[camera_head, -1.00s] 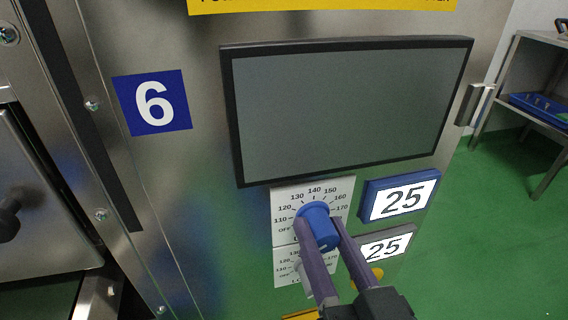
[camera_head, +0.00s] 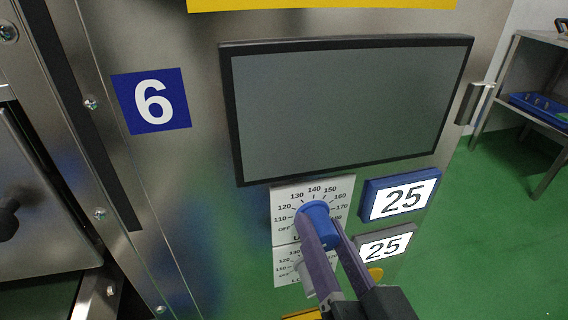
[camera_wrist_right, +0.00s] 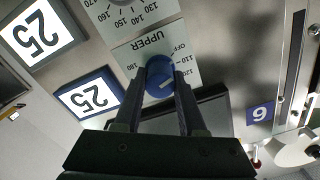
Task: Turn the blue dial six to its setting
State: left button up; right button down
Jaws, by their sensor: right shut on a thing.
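The blue dial (camera_head: 316,211) sits on a white scale plate (camera_head: 284,198) below the screen, on the steel front that bears a blue number 6 sign (camera_head: 152,101). My right gripper (camera_head: 322,226) is shut on the blue dial, one finger on each side. The wrist view shows the dial (camera_wrist_right: 159,75) between the fingertips (camera_wrist_right: 160,82), with the plate's word UPPER beside it. The dial's exact pointing is hard to read. The blue-framed display (camera_head: 401,200) reads 25. My left gripper is not in view.
A second, lower dial (camera_head: 301,266), pale and partly hidden by my fingers, has a grey-framed display (camera_head: 385,246) reading 25. The dark screen (camera_head: 345,110) is just above. A yellow button (camera_head: 376,274) is close to the right finger. A shelf (camera_head: 537,75) stands at the far right.

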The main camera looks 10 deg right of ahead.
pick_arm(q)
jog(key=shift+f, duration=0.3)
pick_arm(e)
jog(key=m, duration=0.4)
jog(key=shift+f+m, duration=0.1)
jog(key=shift+m, duration=0.2)
pick_arm(q)
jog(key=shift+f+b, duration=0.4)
jog(key=shift+b, duration=0.25)
pick_arm(e)
jog(key=shift+m, duration=2.3)
jog(key=shift+c, duration=2.4)
grip_release()
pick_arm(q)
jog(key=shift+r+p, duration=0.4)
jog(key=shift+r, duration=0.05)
pick_arm(e)
jog(key=s, duration=1)
jog(key=shift+d, duration=0.15)
